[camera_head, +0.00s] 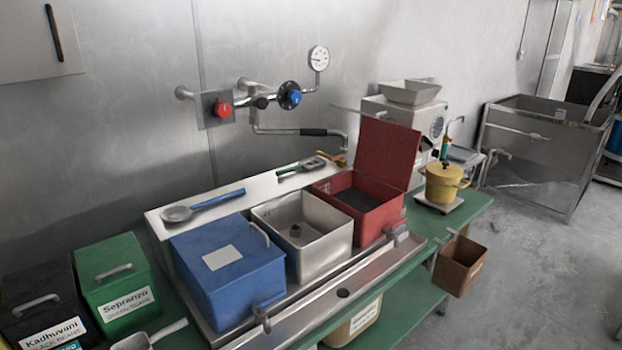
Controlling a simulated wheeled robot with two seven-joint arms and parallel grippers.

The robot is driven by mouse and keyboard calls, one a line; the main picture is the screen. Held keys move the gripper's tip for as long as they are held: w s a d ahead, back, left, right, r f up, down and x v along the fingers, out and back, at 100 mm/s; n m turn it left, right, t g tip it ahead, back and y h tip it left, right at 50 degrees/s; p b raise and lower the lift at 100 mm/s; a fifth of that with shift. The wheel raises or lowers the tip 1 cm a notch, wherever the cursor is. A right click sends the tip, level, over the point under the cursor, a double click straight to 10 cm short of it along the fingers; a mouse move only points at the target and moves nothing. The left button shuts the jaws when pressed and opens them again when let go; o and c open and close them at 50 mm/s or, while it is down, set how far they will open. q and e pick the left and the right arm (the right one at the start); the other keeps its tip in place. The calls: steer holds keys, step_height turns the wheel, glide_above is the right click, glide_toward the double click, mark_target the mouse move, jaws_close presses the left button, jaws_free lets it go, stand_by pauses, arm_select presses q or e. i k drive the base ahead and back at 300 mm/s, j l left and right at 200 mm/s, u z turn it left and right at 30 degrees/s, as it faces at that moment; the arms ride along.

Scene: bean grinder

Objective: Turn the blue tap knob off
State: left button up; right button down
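The blue tap knob (290,95) is on the wall-mounted pipework at the upper middle of the head view. It is round and blue in a dark surround. A red knob (223,109) sits to its left on a square plate. The spout (300,132) with a black sleeve runs right below the knobs, over the back of the counter. I see no water from it, and the knob's turn setting is too small to read. Neither of my grippers is in view.
Below stand a closed blue box (228,262), an open metal basin (302,232) and an open red box (372,190) with raised lid. A blue ladle (205,204) lies on the back ledge. A gauge (318,58) rises right of the knob. Open wall surrounds the knobs.

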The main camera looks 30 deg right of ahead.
mark_target(294, 96)
steer(key=z, duration=0.9)
